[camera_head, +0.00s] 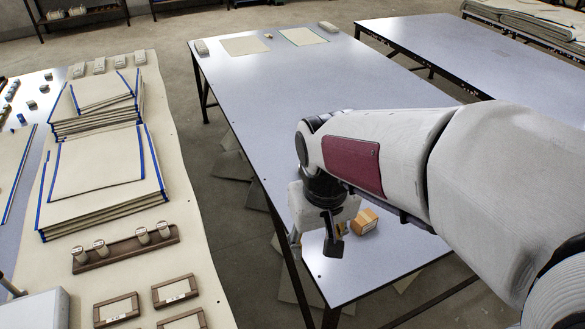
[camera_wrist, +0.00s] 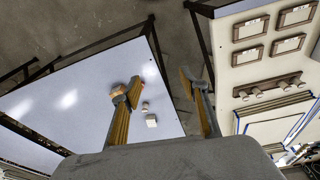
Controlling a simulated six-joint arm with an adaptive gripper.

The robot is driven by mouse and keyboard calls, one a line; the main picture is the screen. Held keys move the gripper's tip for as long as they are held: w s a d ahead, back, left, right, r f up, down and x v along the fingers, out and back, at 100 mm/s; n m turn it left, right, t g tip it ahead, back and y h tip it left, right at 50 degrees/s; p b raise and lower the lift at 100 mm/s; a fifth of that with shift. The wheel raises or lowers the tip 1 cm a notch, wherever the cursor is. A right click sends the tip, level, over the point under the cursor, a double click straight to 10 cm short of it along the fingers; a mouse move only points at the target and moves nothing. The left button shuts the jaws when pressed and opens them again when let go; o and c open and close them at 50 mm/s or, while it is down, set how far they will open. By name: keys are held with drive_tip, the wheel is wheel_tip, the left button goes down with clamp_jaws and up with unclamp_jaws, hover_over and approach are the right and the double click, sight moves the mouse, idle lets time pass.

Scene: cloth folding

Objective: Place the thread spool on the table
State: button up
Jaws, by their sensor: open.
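Several white thread spools (camera_head: 100,246) stand in a brown wooden rack (camera_head: 125,250) on the left table, with a gap in the middle of the row. The rack also shows in the wrist view (camera_wrist: 270,87). My gripper (camera_head: 315,243) is over the near left edge of the middle table (camera_head: 300,130). Its fingers (camera_wrist: 162,88) are apart with nothing held between them. In the wrist view, a small pale piece (camera_wrist: 145,106), possibly a spool, and a white block (camera_wrist: 151,121) are on the middle table. My arm hides these in the head view.
A small cardboard box (camera_head: 364,221) sits on the middle table, right of my gripper. Stacked blue-edged cloths (camera_head: 100,165) and wooden frames (camera_head: 175,290) lie on the left table. A floor gap separates the tables. The middle table's centre is clear.

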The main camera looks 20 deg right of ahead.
drive_tip(key=w+d+f+m, duration=0.1)
drive_tip(key=w+d+f, duration=0.4)
drive_tip(key=w+f, duration=0.2)
drive_tip(key=w+d+f+m+h, duration=0.1)
drive_tip(key=w+d+f+m, duration=0.1)
drive_tip(key=w+d+f, duration=0.4)
drive_tip(key=w+d+f+m, duration=0.2)
drive_tip(key=w+d+f, duration=0.4)
drive_tip(key=w, duration=0.8)
drive_tip(key=shift+d+f+h, duration=0.15)
drive_tip(key=shift+f+h, duration=0.05)
drive_tip(key=shift+f, duration=0.7)
drive_tip(key=shift+d+f+h, duration=0.1)
drive_tip(key=shift+f+h, duration=0.1)
drive_tip(key=shift+f, duration=0.7)
drive_tip(key=w, duration=0.1)
drive_tip(key=w+r+m+t, duration=0.1)
drive_tip(key=w, duration=0.1)
drive_tip(key=w+d+r+m, duration=0.1)
drive_tip(key=shift+w+d+r+t, duration=0.1)
drive_tip(key=shift+w+r+t, duration=0.05)
drive_tip(key=shift+w+t, duration=0.2)
drive_tip(key=shift+x, duration=1.3)
drive_tip(key=shift+x, duration=2.6)
